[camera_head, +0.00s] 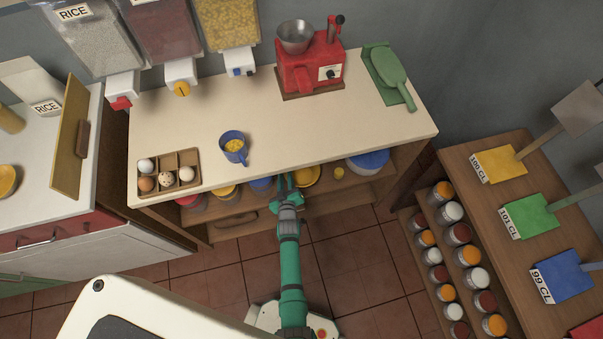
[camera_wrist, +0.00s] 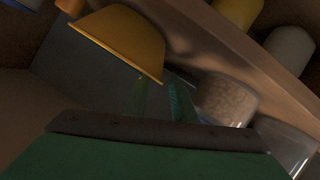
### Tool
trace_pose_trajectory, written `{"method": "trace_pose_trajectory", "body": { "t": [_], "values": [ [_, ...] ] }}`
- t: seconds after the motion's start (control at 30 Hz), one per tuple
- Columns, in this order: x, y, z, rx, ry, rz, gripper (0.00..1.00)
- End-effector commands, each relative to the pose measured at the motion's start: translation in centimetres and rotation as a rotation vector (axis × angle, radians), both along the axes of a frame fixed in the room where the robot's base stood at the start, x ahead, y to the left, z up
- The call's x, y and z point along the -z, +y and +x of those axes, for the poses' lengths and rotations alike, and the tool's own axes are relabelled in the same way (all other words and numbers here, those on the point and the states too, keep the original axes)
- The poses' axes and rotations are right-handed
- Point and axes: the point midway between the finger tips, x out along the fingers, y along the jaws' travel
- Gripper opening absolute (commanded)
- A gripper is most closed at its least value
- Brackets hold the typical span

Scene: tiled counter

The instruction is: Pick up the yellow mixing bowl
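The yellow mixing bowl (camera_head: 309,176) is on the shelf under the counter top, partly hidden by the counter edge. In the wrist view the yellow bowl (camera_wrist: 118,40) fills the upper left, with its rim slanting down toward my fingers. My gripper (camera_head: 284,182) reaches under the counter front, just left of the bowl. In the wrist view my gripper's two green fingers (camera_wrist: 160,88) stand apart with a gap between them. The near end of the bowl's rim is at the fingertips, over the gap. I cannot tell whether they touch.
On the lower shelf are a blue-topped container (camera_head: 368,161), a small yellow item (camera_head: 338,173) and several jars. In the wrist view a clear jar (camera_wrist: 225,100) is close to the right of my fingers. The counter edge (camera_head: 330,163) is just above my gripper.

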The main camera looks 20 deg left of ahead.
Motion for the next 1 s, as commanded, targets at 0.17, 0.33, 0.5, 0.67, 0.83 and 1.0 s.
{"method": "trace_pose_trajectory", "body": {
  "t": [0.17, 0.33, 0.5, 0.67, 0.83, 1.0],
  "values": [
    [0.2, 0.0, 0.3, 0.002, 0.001, 0.0, 0.24],
    [0.2, 0.0, 0.3, 0.002, 0.001, 0.0, 0.14],
    [0.2, 0.0, 0.3, 0.002, 0.001, 0.0, 0.0],
    [0.2, 0.1, 0.3, 0.001, 0.001, 0.0, 0.0],
    [0.1, 0.1, 0.2, 0.0, 0.002, 0.0, 0.0],
    [-0.9, 0.2, 0.3, -0.001, 0.001, 0.0, 0.0]
  ]
}}
